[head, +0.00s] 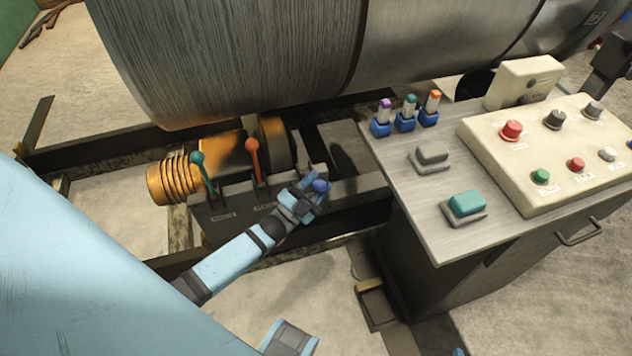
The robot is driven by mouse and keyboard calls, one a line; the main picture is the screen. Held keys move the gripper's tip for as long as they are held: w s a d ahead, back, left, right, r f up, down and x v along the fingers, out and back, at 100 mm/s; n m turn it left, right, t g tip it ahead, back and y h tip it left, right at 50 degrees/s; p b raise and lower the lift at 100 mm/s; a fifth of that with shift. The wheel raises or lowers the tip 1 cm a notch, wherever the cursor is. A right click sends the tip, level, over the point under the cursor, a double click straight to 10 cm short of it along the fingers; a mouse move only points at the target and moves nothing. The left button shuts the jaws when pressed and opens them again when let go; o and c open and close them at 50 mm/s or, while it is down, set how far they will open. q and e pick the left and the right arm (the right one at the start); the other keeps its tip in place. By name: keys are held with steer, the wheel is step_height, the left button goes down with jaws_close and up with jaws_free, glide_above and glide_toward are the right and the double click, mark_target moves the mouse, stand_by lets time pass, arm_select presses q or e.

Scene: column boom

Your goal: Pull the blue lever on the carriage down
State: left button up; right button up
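The blue lever's round knob (320,186) shows at the right end of a dark lever box (235,219) on the carriage. Its stem is hidden behind my gripper. My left gripper (311,192) is right at the knob, with its fingers beside or around the lever just below it. Whether the fingers are closed on the lever is hard to make out. The red lever (252,146) and the teal lever (197,159) stand upright to the left on the same box.
A large grey drum (240,55) lies behind the levers, with an orange motor (215,158) beneath it. To the right stands a metal console (450,240) with a cream button panel (560,190), a teal pedal-like button (467,203) and small coloured switches. Bare floor shows below.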

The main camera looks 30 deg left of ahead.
arm_select(q)
steer(key=shift+s+a, duration=0.1)
steer(key=v, duration=1.3)
steer(key=shift+s, duration=0.35)
steer(key=shift+f, duration=0.15)
